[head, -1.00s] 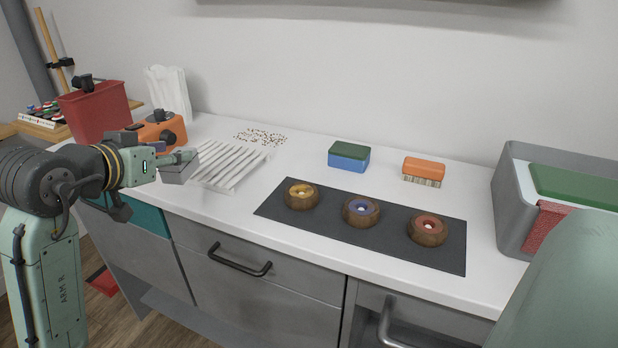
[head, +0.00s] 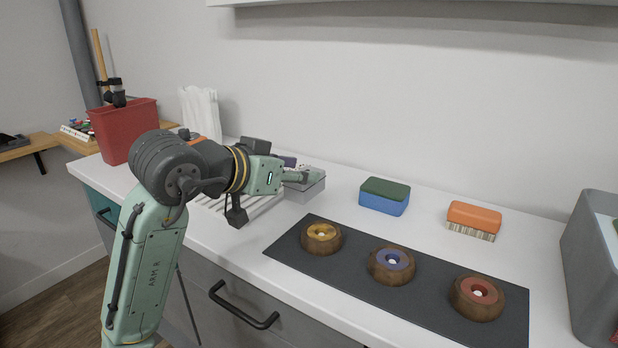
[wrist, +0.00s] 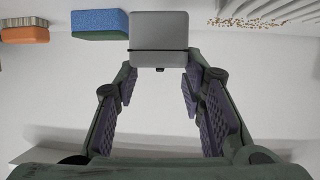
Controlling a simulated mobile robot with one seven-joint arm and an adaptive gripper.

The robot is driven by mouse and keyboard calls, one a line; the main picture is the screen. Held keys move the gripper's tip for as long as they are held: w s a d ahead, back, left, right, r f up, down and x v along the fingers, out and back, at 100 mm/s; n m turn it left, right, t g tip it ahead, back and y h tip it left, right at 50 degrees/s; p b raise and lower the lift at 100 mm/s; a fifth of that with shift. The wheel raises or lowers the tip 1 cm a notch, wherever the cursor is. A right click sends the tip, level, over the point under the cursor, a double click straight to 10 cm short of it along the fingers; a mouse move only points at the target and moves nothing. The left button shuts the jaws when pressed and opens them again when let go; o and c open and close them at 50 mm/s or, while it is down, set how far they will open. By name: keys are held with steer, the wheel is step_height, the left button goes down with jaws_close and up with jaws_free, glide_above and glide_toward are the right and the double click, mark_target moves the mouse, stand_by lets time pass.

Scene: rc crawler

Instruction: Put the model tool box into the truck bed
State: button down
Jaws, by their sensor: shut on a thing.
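The grey model tool box (head: 304,190) is held in my gripper (head: 301,174), above or at the counter just left of the blue and green sponge; I cannot tell if it touches. In the wrist view the box (wrist: 158,32) shows as a grey block with a dark band and small latch, between the tips of my gripper (wrist: 159,68). The fingers are closed on its sides. An orange body (head: 191,135), perhaps the truck, is almost wholly hidden behind my arm in the head view. The truck bed cannot be seen.
A white slatted rack (head: 262,206) lies partly behind my arm. A dark mat (head: 345,270) with three wooden rings lies in front. The blue-green sponge (head: 384,197) and an orange brush (head: 474,219) stand behind it. A red bin (head: 128,128) is left, a grey bin (head: 590,262) right.

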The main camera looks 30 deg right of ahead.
steer(key=w+d, duration=0.5)
steer(key=shift+d+f+p, duration=0.2)
steer(key=shift+f+p, duration=0.15)
steer(key=shift+p, duration=0.05)
steer(key=shift+f, duration=1.75)
steer(key=shift+f, duration=0.2)
steer(key=c, duration=1)
jaws_free()
steer(key=shift+c, duration=0.2)
steer(key=shift+r, duration=0.1)
steer(key=shift+r, duration=0.2)
steer(key=v, duration=1.2)
steer(key=shift+b, duration=0.35)
